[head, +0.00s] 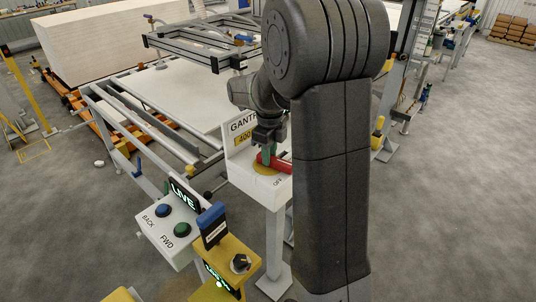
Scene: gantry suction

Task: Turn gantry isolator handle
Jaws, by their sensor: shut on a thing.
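The gantry isolator is a white box (240,178) on a grey post, with a "GANTRY" sign (241,124) on its upright back plate. Its red handle (283,165) sits over a yellow disc (262,169) on the sloped top, near an "OFF" mark. My gripper (267,156) comes down from above and is shut on the red handle. My arm hides the right side of the box and part of the sign, and the handle's far end is cut off by it.
A control box (172,230) with BACK and FWD buttons and a "LIVE" display (184,194) stands front left. A yellow panel (237,256) with a black knob is close below. The gantry frame (205,45) and a white-sheet table (180,92) lie behind. Open floor lies right.

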